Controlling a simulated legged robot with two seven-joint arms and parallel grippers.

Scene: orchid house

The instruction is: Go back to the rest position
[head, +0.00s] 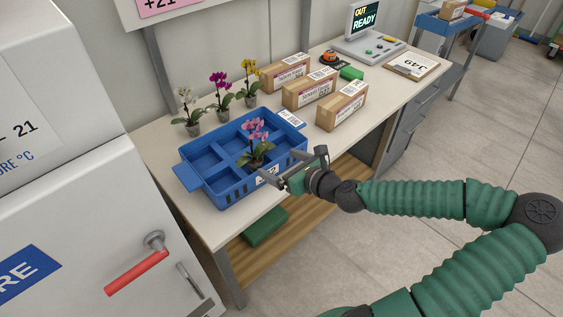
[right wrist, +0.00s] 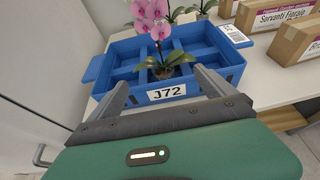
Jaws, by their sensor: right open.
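My right gripper (head: 268,172) is open and empty at the front edge of the blue crate (head: 186,176) in the head view. In the right wrist view its two fingers (right wrist: 162,88) stand apart, pointing toward the crate (right wrist: 96,64). A pink orchid (head: 256,160) stands upright in a front compartment of the crate, just beyond the fingertips; it also shows in the right wrist view (right wrist: 160,30). My left gripper is out of view.
White, magenta and yellow orchids (head: 221,95) stand behind the crate. Cardboard boxes (head: 342,104) stand on the bench (head: 213,225) to its right, with a READY display (head: 364,20) beyond. A white cabinet (head: 90,215) with a red handle (head: 136,273) is at left.

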